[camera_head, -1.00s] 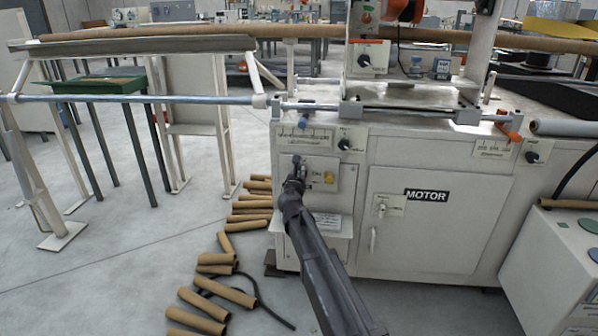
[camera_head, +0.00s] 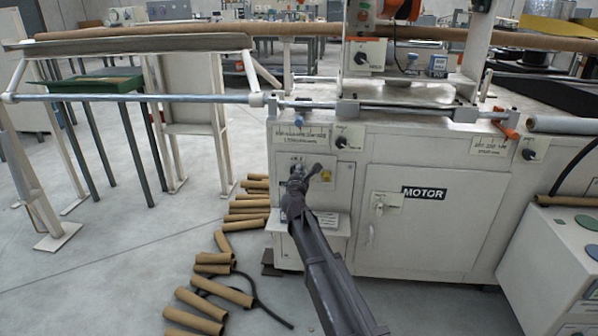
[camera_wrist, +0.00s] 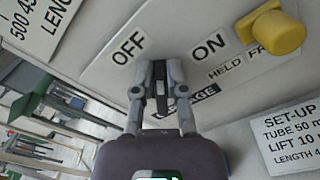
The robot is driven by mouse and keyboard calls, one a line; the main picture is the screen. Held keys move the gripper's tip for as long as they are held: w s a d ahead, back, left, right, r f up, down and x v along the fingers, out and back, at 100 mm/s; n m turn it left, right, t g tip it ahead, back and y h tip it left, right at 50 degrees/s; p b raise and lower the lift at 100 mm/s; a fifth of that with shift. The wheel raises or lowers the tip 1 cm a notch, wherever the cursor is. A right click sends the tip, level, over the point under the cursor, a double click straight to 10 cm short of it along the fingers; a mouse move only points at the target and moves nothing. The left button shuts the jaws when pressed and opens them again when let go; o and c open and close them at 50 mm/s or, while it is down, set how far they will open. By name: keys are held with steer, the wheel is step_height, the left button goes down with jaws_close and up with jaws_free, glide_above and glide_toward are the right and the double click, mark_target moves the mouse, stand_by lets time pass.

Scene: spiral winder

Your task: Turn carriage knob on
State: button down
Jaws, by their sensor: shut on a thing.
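The carriage knob (camera_wrist: 158,74) is a narrow dark handle on a white panel, between the printed words OFF and ON in the wrist view. My gripper (camera_wrist: 157,68) has its two grey fingers on either side of the knob and is shut on it. The fingers cover part of the label below, which ends in "AGE". In the head view my gripper (camera_head: 307,172) is against the small control panel (camera_head: 345,190) on the machine's left front, and hides the knob there.
A yellow button (camera_wrist: 277,32) sits close to the right of ON in the wrist view. Other black knobs (camera_head: 341,142) are higher on the machine. The cabinet door marked MOTOR (camera_head: 415,235) is to the right. Cardboard tubes (camera_head: 225,291) lie on the floor at left.

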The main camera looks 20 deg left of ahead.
steer(key=shift+w+d+f+m+b, duration=0.1)
steer(key=shift+f+m+b, duration=0.25)
steer(key=shift+m, duration=1.3)
steer(key=shift+w+d+f+m+b, duration=0.1)
steer(key=shift+f+m+b, duration=0.25)
steer(key=shift+m, duration=1.35)
steer(key=shift+w+d+f+m+b, duration=0.1)
steer(key=shift+f+m+b, duration=0.2)
steer(key=shift+m, duration=1.35)
steer(key=c, duration=0.7)
jaws_free()
steer(key=shift+s+d+f, duration=0.1)
steer(key=shift+s, duration=0.1)
steer(key=v, duration=1.1)
steer(key=shift+s, duration=0.4)
